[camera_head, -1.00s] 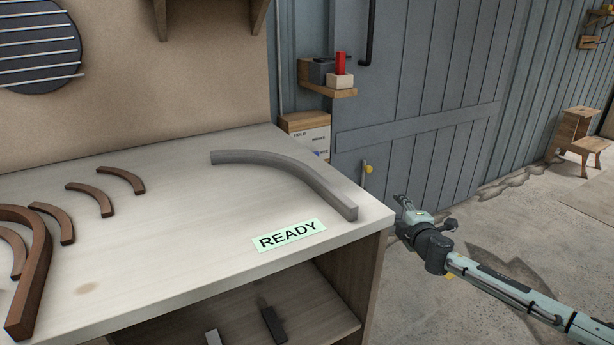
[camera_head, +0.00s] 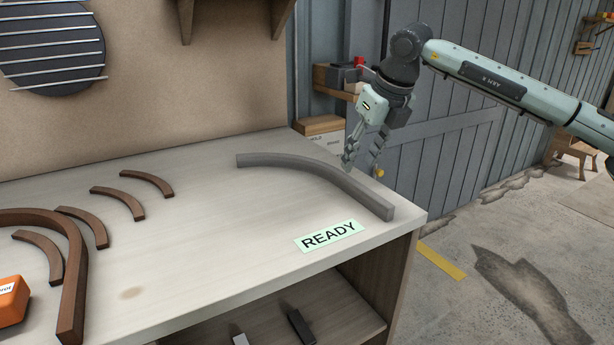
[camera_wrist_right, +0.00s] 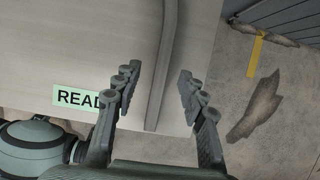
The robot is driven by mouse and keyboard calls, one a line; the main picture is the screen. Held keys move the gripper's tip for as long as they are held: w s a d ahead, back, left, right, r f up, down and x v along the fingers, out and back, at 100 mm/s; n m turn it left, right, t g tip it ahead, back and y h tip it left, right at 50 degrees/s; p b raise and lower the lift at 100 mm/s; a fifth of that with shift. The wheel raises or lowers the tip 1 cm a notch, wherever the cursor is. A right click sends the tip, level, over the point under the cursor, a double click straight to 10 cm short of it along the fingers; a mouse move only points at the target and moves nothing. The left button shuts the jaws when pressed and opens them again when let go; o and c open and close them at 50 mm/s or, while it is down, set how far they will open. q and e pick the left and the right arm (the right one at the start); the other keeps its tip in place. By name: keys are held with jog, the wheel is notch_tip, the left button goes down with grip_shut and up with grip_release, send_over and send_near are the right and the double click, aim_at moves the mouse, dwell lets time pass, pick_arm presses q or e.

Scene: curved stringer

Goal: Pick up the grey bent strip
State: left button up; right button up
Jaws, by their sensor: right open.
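The grey bent strip (camera_head: 318,172) lies on the right part of the pale workbench top (camera_head: 200,235), curving from the back toward the front right edge. My right gripper (camera_head: 360,162) is open and empty, pointing down above the strip's back right side. In the right wrist view the strip (camera_wrist_right: 160,75) runs between the two spread fingers of the right gripper (camera_wrist_right: 158,88), below them and seemingly not touched. The left gripper is not in view.
A green READY label (camera_head: 330,236) lies in front of the strip. Several small brown curved pieces (camera_head: 118,202), a large brown bent piece (camera_head: 75,290) and an orange object (camera_head: 12,300) are at the left. Dark pieces (camera_head: 300,328) lie on the shelf below.

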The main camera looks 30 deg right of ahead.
aim_at(354, 182)
jog(key=x, duration=0.7)
jog(key=shift+s+d+f+p, duration=0.2)
jog(key=shift+d+p, duration=0.15)
jog(key=shift+p, duration=0.05)
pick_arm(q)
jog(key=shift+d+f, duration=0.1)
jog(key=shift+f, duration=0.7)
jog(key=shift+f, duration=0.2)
pick_arm(e)
jog(key=shift+f, duration=0.2)
jog(key=shift+c, duration=0.4)
grip_shut()
